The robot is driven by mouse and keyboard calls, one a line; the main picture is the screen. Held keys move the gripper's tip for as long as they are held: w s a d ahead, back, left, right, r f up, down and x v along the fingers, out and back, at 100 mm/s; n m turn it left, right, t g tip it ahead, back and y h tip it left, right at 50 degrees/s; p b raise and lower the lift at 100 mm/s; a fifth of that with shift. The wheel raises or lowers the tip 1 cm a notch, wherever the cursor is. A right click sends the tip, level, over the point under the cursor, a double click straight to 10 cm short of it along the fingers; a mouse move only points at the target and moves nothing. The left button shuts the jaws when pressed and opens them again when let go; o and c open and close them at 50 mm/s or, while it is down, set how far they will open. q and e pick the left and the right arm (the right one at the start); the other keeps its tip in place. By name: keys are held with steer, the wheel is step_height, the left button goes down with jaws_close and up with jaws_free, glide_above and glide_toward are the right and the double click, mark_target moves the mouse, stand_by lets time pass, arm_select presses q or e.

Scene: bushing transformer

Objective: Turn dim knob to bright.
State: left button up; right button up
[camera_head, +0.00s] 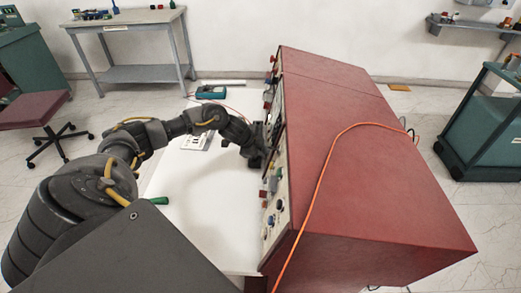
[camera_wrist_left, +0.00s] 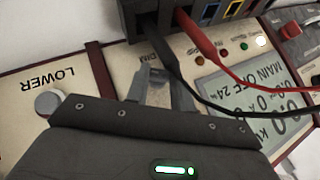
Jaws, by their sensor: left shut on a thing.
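The red cabinet (camera_head: 370,180) stands on the white table with its control panel (camera_head: 282,206) facing left. My left gripper (camera_head: 258,160) is at the middle of this panel. In the left wrist view, the left gripper (camera_wrist_left: 163,88) is shut at the panel just below the upside-down "DIM" label (camera_wrist_left: 155,58). It is shut on the dim knob, which its fingers and body mostly hide, so the knob's setting cannot be read. An upside-down display (camera_wrist_left: 245,92) beside it reads "MAIN OFF". My right gripper is not in view.
Red (camera_wrist_left: 225,60) and black leads hang across the panel near the gripper. A grey knob (camera_wrist_left: 48,102) sits by the "LOWER" label. An orange cable (camera_head: 318,190) runs over the cabinet. A multimeter (camera_head: 211,92) lies on the table (camera_head: 215,215), whose front is mostly clear.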

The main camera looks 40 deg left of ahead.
arm_select(q)
steer(key=o, duration=1)
steer(key=v, duration=1)
steer(key=shift+s+r, duration=0.2)
steer(key=shift+r, duration=0.15)
